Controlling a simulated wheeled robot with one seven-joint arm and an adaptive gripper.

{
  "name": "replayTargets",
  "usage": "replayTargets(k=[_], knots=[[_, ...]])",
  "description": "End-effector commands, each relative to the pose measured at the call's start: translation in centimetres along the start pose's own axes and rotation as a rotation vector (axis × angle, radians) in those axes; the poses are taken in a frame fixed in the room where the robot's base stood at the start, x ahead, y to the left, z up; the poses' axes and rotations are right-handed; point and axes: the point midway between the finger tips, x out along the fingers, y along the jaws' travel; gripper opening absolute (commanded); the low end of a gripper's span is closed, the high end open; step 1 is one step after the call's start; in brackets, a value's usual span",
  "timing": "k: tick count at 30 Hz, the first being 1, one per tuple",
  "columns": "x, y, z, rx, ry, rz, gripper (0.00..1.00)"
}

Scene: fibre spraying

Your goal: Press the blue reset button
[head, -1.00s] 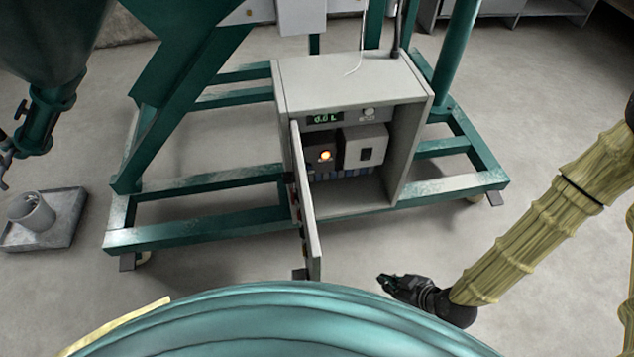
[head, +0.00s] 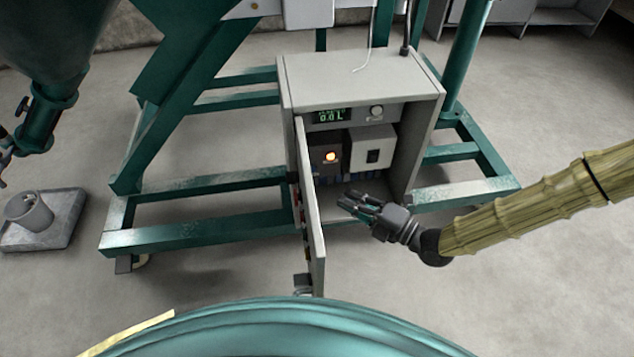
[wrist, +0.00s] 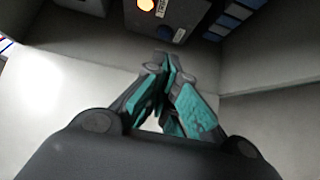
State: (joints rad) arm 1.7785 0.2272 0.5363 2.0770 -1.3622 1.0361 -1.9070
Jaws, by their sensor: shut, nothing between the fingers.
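The grey control cabinet (head: 355,70) stands with its door (head: 314,215) swung open towards me. Inside, at the left, is a dark box (head: 318,157) with a lit orange lamp (head: 331,156). In the wrist view the lower part of this dark box (wrist: 195,12) shows at the top, with small labels. My gripper (head: 347,203) is shut and empty, in front of the cabinet opening, right of the door and below the dark box. In the wrist view its fingertips (wrist: 167,60) point towards the cabinet interior, below that box.
A light grey box (head: 372,147) with a dark switch sits right of the dark box. Blue terminals (wrist: 240,15) lie low inside. A green display (head: 330,116) reads 0.0 L. The open door bounds the left side; the cabinet's right wall (head: 420,150) bounds the right.

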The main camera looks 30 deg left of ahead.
Motion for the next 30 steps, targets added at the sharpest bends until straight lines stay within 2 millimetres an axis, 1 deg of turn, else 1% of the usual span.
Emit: replayTargets(k=[8, 13, 17, 24, 30], knots=[[0.0, 0.0, 0.0, 0.000, 0.000, 0.000, 0.00], [0.8, -0.2, 0.0, 0.001, 0.001, 0.000, 0.00], [2.4, -0.4, -0.1, 0.001, 0.001, 0.000, 0.00], [6.3, -0.4, 0.0, 0.001, 0.000, 0.001, 0.00], [8.7, -0.3, -0.1, 0.002, 0.000, 0.000, 0.00]])
